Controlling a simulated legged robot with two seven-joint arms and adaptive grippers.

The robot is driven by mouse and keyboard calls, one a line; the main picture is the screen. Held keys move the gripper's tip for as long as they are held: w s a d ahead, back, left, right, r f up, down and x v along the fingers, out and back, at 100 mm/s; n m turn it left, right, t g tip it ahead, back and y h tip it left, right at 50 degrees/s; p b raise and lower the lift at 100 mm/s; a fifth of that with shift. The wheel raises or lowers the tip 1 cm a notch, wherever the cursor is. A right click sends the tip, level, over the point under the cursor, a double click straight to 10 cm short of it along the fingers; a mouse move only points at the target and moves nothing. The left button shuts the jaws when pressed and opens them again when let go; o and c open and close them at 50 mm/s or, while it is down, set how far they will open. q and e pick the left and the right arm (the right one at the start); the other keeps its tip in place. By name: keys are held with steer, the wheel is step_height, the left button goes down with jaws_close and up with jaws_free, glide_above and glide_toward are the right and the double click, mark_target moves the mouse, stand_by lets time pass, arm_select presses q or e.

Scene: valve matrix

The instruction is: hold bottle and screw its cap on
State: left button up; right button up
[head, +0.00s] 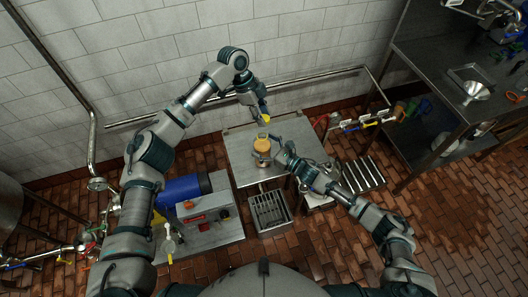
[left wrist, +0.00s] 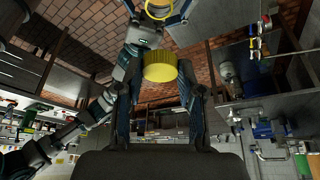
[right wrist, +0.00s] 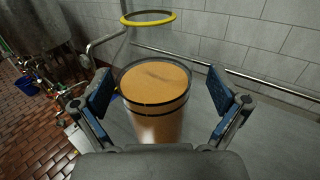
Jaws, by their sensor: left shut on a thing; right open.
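The bottle (head: 262,146) stands upright on the metal table, clear-walled with orange contents. In the right wrist view the bottle (right wrist: 155,105) sits between the open fingers of my right gripper (right wrist: 158,92), with space on both sides. A yellow ring (right wrist: 148,19) marks its clear top. The ring also shows at the top of the left wrist view. My left gripper (head: 263,108) is above the bottle and shut on the yellow cap (left wrist: 160,67). The cap is apart from the bottle. In the head view my right gripper (head: 273,151) is at the bottle's right side.
The metal table (head: 236,150) is bare around the bottle. A tiled wall and pipe (head: 300,77) run behind it. A blue motor unit (head: 184,190) stands at left, a slatted rack (head: 358,176) at right. A dark workbench (head: 430,60) is further right.

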mark_target(262, 134)
steer(key=shift+a, duration=0.1)
steer(key=shift+c, duration=0.3)
arm_select(q)
steer(key=shift+a, duration=0.55)
arm_select(e)
steer(key=shift+a, duration=0.45)
steer(key=c, duration=1.2)
arm_select(q)
steer(key=shift+a, duration=0.1)
arm_select(e)
steer(key=c, duration=0.5)
arm_select(q)
steer(key=x, duration=0.4)
steer(key=shift+w+a+f, duration=0.15)
steer(key=shift+f, duration=0.35)
arm_select(e)
steer(key=shift+d, duration=0.45)
steer(key=shift+c, duration=0.2)
arm_select(q)
steer(key=shift+a, duration=0.1)
arm_select(e)
steer(key=shift+a, duration=0.1)
arm_select(q)
steer(key=shift+a, duration=0.2)
arm_select(e)
steer(key=shift+a, duration=0.2)
arm_select(q)
steer(key=shift+f, duration=0.15)
